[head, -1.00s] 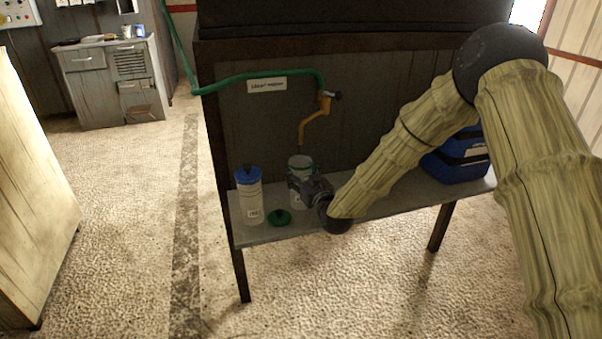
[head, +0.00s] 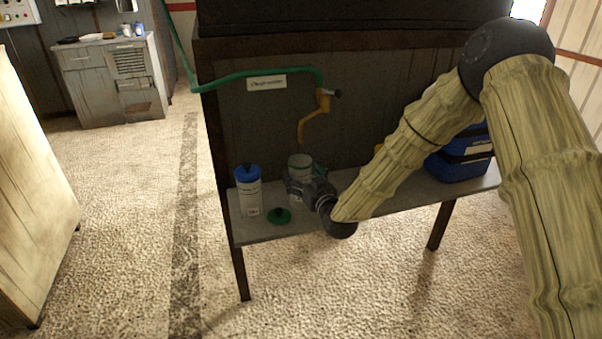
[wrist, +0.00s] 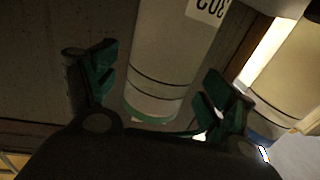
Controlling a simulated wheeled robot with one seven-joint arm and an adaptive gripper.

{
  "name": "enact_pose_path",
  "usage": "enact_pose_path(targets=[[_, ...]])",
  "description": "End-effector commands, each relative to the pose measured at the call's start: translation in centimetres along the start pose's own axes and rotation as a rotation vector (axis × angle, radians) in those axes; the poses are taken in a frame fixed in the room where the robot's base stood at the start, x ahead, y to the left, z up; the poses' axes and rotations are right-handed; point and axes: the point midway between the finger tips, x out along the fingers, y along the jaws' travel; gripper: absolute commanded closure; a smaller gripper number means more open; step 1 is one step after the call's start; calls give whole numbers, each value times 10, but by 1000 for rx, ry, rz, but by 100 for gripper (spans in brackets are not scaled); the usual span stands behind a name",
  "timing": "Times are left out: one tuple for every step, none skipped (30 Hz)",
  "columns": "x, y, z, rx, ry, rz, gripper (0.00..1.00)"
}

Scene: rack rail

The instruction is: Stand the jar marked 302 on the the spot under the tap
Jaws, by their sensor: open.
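A pale jar with a green rim (head: 300,160) stands upright on the metal shelf, beneath the spout of the orange tap (head: 318,116). In the wrist view, which looks upside down, this jar (wrist: 165,60) shows a partly cut-off label that appears to read 302. My gripper (head: 298,187) is at the jar's front right side in the head view. In the wrist view my gripper (wrist: 158,92) is open, with one green-padded finger on each side of the jar. I cannot tell whether either finger touches it.
A blue-lidded jar (head: 248,192) stands to the left on the shelf (head: 262,234); its label is too small to read. A green lid (head: 278,216) lies between the jars. A blue case (head: 462,160) sits at the right. A green hose (head: 260,74) feeds the tap.

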Motion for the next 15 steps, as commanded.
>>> enact_pose_path(targets=[[-9,0,0,0,-1,0,17],[-14,0,0,1,-2,0,17],[-22,0,1,0,-2,0,17],[-28,0,1,0,-2,0,17],[-33,0,0,0,-2,0,17],[-41,0,0,1,-2,0,17],[-46,0,0,1,-1,0,17],[-52,0,0,1,-1,0,17],[-59,0,0,2,-2,0,17],[-64,0,0,2,-1,1,17],[-69,0,0,2,-1,1,17],[-74,0,1,2,-2,1,17],[-78,1,1,1,-2,1,17],[-82,1,1,1,-2,1,17],[-86,1,1,1,-1,1,17]])
